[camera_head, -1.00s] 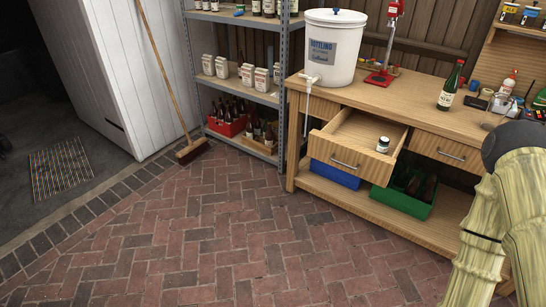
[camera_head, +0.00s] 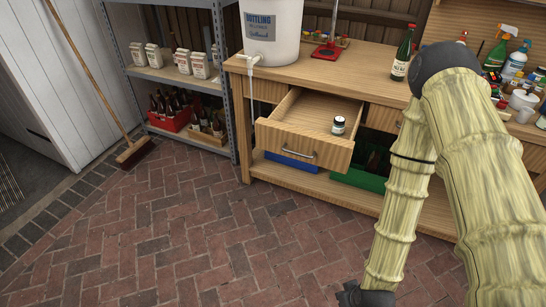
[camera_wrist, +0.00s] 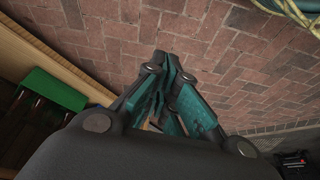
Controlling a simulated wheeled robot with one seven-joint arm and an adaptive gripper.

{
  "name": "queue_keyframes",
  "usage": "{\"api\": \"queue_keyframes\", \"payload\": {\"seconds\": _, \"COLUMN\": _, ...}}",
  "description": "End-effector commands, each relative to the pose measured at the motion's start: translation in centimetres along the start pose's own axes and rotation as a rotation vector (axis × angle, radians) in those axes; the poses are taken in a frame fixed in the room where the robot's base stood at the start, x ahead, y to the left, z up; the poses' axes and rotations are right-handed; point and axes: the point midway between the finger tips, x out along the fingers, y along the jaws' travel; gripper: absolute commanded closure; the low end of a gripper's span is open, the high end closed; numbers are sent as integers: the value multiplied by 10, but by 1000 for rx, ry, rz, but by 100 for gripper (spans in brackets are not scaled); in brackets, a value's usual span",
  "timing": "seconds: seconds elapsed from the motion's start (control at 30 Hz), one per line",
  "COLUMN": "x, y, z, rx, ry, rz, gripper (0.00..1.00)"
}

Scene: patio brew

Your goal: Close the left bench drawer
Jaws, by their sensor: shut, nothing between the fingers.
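The left bench drawer (camera_head: 304,145) is pulled out from the wooden workbench (camera_head: 372,78) in the head view, with a metal handle (camera_head: 287,149) on its front. A small jar with a dark lid (camera_head: 338,125) stands inside it, near the front right. My gripper (camera_wrist: 174,60) is shut and empty in the wrist view, with the brick floor beyond its fingertips. In the head view my arm reaches down on the right, apart from the drawer, and the fingers do not show there.
A white bottling bucket (camera_head: 271,30) with a tap stands above the drawer. A green bottle (camera_head: 403,52) stands on the bench. A green crate (camera_head: 358,180) and a blue crate (camera_head: 292,162) sit below. A broom (camera_head: 135,152) leans at left. The brick floor (camera_head: 200,235) before the drawer is clear.

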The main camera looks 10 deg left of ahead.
Motion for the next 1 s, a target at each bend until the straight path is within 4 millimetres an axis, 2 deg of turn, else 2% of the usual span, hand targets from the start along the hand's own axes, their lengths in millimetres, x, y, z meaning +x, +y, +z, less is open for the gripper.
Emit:
{"api": "queue_keyframes", "payload": {"seconds": 0.03, "x": 21, "y": -2, "z": -24, "rx": -82, "ry": 72, "rz": 4, "gripper": 100}}
{"api": "queue_keyframes", "payload": {"seconds": 0.23, "x": 40, "y": -16, "z": -131, "rx": -446, "ry": 350, "rz": 73, "gripper": 100}}
{"api": "queue_keyframes", "payload": {"seconds": 0.43, "x": 32, "y": -37, "z": -230, "rx": -789, "ry": 609, "rz": 234, "gripper": 100}}
{"api": "queue_keyframes", "payload": {"seconds": 0.6, "x": 8, "y": -57, "z": -305, "rx": -1050, "ry": 804, "rz": 442, "gripper": 100}}
{"api": "queue_keyframes", "payload": {"seconds": 0.8, "x": -34, "y": -80, "z": -367, "rx": -1272, "ry": 964, "rz": 713, "gripper": 100}}
{"api": "queue_keyframes", "payload": {"seconds": 1.0, "x": -64, "y": -94, "z": -395, "rx": -1375, "ry": 1030, "rz": 885, "gripper": 100}}
